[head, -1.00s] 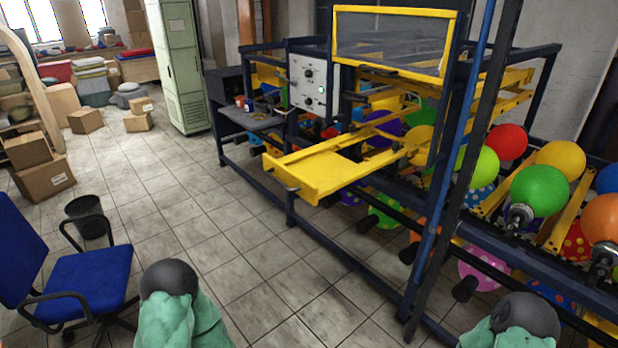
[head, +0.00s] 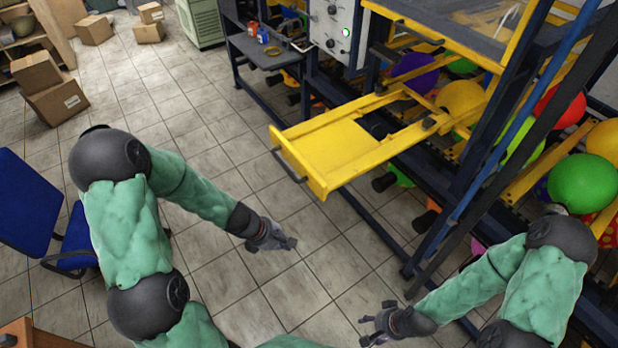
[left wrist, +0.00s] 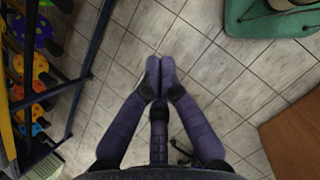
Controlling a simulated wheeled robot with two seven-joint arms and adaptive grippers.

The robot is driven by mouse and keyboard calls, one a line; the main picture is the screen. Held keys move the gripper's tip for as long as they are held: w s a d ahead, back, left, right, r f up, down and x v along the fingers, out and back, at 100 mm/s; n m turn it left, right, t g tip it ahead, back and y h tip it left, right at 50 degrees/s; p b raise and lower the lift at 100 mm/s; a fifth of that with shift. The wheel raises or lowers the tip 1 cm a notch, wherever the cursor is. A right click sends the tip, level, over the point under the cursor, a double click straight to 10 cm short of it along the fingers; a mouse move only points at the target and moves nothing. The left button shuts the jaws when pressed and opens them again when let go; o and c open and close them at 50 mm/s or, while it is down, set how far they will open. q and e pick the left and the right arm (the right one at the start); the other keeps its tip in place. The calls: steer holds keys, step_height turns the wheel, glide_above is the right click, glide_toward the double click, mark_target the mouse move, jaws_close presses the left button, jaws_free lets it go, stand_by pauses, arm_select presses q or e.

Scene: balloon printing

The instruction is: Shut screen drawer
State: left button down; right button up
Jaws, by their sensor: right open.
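The yellow screen drawer (head: 325,150) sticks out from the dark blue machine frame in the head view, pulled open toward the left. Its dark handle (head: 288,166) is on its front face. My left gripper (head: 290,243) is below and in front of the drawer, apart from it. In the left wrist view its fingers (left wrist: 160,68) meet at the tips with nothing between them. My right gripper (head: 366,326) is open and empty, low in the head view, right of the left gripper and well below the drawer.
The machine's dark posts (head: 520,120) stand right of the drawer, with balloons such as a green one (head: 583,183) behind them. A blue chair (head: 30,205) is at the left. Tiled floor (head: 240,290) lies clear between my arms.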

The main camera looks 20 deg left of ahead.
arm_select(q)
steer(key=w+a+r+n+t+p, duration=0.2)
steer(key=w+r+n, duration=0.1)
steer(key=r, duration=0.4)
steer(key=w+a+r+n+t+p, duration=0.2)
steer(key=w+r+n, duration=0.1)
steer(key=r, duration=0.4)
steer(key=b, duration=0.3)
glide_toward(318, 195)
step_height(318, 195, down, 4)
steer(key=shift+w+d+h+p, duration=0.15)
steer(key=shift+w+d+p, duration=0.25)
steer(key=shift+w, duration=0.4)
steer(key=shift+w+d+h+p, duration=0.15)
steer(key=shift+w+d, duration=0.35)
steer(key=shift+w, duration=0.3)
arm_select(e)
steer(key=shift+w+r, duration=0.1)
steer(key=shift+r, duration=1.7)
